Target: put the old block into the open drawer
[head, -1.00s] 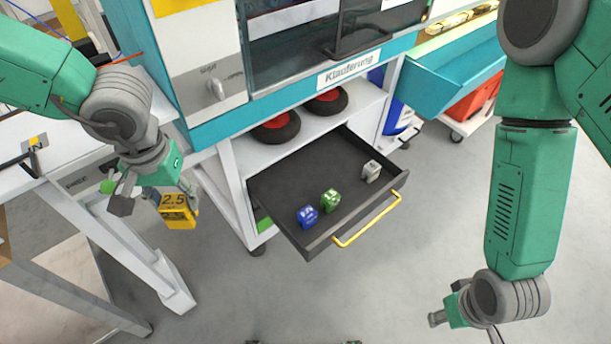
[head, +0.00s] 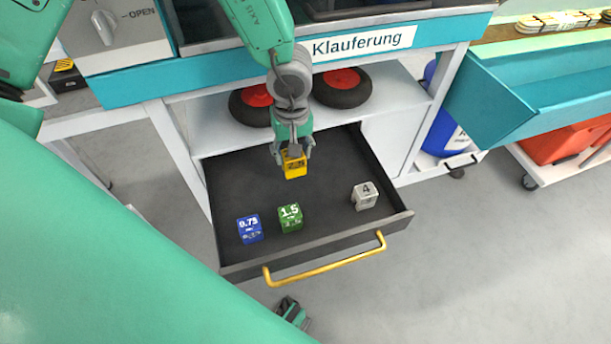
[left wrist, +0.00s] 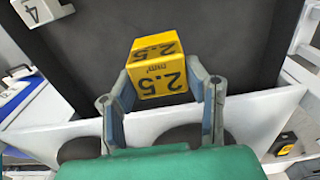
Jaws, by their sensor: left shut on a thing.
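The yellow block (head: 294,166) marked 2.5 is between the fingers of my left gripper (head: 293,150), which is shut on it. It also shows between the fingertips in the left wrist view (left wrist: 158,72). The gripper points down over the back part of the open dark drawer (head: 235,180). I cannot tell whether the block touches the drawer floor. A small green-grey piece at the bottom edge of the head view looks like my right gripper (head: 292,312); its fingers are not clear.
A blue block (head: 249,229), a green block (head: 290,217) and a grey block (head: 365,196) stand in the drawer's front part. The drawer has a yellow handle (head: 325,265). Black-and-red wheels (head: 342,88) lie on the shelf behind. Free drawer floor surrounds the yellow block.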

